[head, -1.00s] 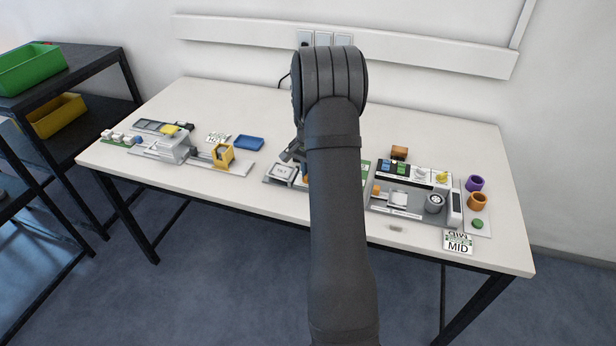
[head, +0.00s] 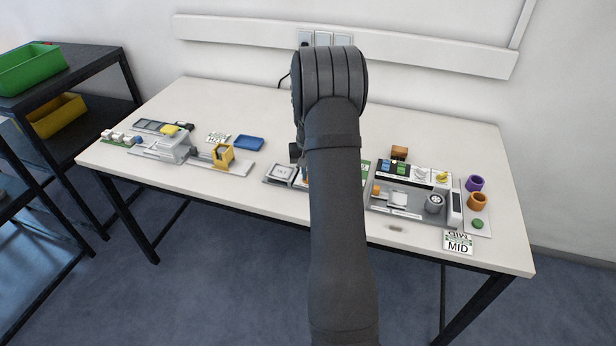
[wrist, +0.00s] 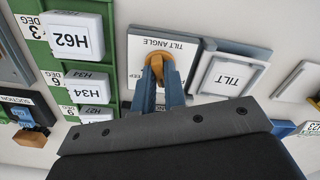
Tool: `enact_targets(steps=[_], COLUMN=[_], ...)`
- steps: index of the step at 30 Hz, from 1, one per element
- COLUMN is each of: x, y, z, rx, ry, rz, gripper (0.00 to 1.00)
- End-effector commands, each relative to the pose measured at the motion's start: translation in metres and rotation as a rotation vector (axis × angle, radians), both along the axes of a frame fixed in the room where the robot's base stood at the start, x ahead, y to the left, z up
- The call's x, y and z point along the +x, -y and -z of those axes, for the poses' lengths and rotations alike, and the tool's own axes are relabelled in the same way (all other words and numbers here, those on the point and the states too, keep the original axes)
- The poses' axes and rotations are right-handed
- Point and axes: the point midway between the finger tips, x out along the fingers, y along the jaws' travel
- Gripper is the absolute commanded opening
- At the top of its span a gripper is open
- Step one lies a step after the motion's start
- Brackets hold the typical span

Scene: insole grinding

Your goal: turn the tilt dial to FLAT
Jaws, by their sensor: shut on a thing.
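The fingers and knob cover part of the plate, and I cannot read a FLAT mark or tell which setting the dial points to. A square grey-rimmed TILT block (wrist: 228,77) sits right beside the plate. In the head view my arm hides the dial's plate and most of the gripper.
A green board with white blocks, including H62 (wrist: 70,38), lies close left of the dial in the wrist view. In the head view, a grey station (head: 410,212) and a MID card (head: 458,243) stand to the right. A yellow holder (head: 222,156) and blue tray (head: 249,142) lie left.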

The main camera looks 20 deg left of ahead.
Motion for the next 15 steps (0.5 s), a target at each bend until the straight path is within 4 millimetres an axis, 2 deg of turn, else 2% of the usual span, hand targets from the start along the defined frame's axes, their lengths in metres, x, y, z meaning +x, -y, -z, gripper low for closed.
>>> enact_targets(steps=[15], x=[0.0004], y=[-0.0001], z=[-0.0004], rx=[0.001], ry=[0.001], rz=[-0.567], gripper=[0.0])
